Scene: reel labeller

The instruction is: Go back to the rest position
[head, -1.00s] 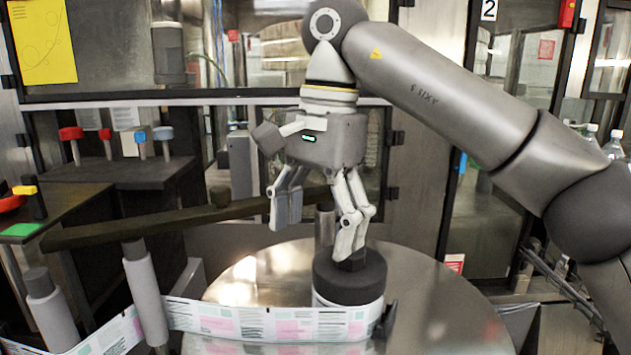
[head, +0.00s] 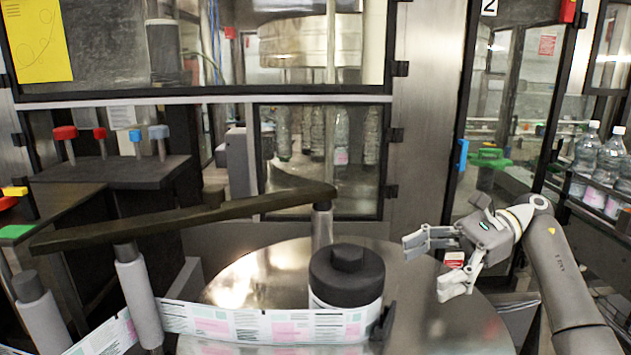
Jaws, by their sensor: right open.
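My right gripper (head: 424,267) is on the right side of the head view, open and empty, above the right part of the round metal table. Its fingers point left, apart from the label reel (head: 345,298). The reel has a black hub cap with a raised knob and stands upright on the round metal table (head: 240,283). A printed label web (head: 250,323) runs from it to the left, past a grey roller (head: 141,298). My left gripper is not in view.
A dark bar (head: 190,218) spans the rollers above the table's left side. Red and blue knobs (head: 135,136) stand on a dark block at the left. Glass doors close off the back. Bottles (head: 608,160) stand at the far right. Space above the reel is clear.

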